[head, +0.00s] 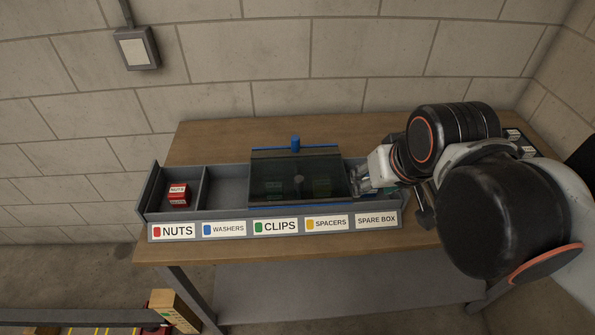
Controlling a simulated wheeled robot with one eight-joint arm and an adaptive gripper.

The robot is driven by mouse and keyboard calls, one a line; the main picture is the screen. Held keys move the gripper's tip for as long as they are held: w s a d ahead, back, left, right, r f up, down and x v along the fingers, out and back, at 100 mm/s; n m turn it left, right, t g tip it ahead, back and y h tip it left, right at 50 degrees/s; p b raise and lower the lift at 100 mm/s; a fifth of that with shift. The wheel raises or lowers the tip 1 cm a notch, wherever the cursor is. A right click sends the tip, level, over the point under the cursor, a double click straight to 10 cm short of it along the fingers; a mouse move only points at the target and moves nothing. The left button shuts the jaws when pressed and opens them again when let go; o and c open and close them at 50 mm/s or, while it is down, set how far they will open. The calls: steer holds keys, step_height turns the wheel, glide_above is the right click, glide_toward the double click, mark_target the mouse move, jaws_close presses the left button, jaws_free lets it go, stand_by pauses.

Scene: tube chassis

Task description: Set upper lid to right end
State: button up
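A long grey box (148,205) with several labelled compartments stands on the wooden bench. A dark, see-through lid (275,172) covers its middle, roughly over the clips and spacers compartments. A blue upright knob (295,143) and blue strip show at its back edge, and a thin blue strip at its front. I cannot tell whether a second lid lies beneath it. My gripper (362,179) is at the lid's right edge, over the box's right part. Whether its fingers touch the lid is unclear, and their opening cannot be made out. My arm and gripper hide much of the right end.
A red nuts box (178,195) sits in the left compartment. The washers compartment (226,187) looks uncovered and empty. Front labels read nuts, washers, clips, spacers and spare box. The wooden bench top (210,140) is clear behind the box, with a block wall behind it.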

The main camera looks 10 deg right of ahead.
steer(key=w+a+r+g+p, duration=0.3)
steer(key=w+a+r+p, duration=0.3)
steer(key=w+p, duration=0.15)
steer(key=n+g+p, duration=0.1)
steer(key=g+p, duration=0.2)
steer(key=p, duration=0.3)
glide_above(299, 178)
steer(key=shift+f, duration=1.5)
step_height(299, 178, down, 13)
steer(key=b, duration=0.3)
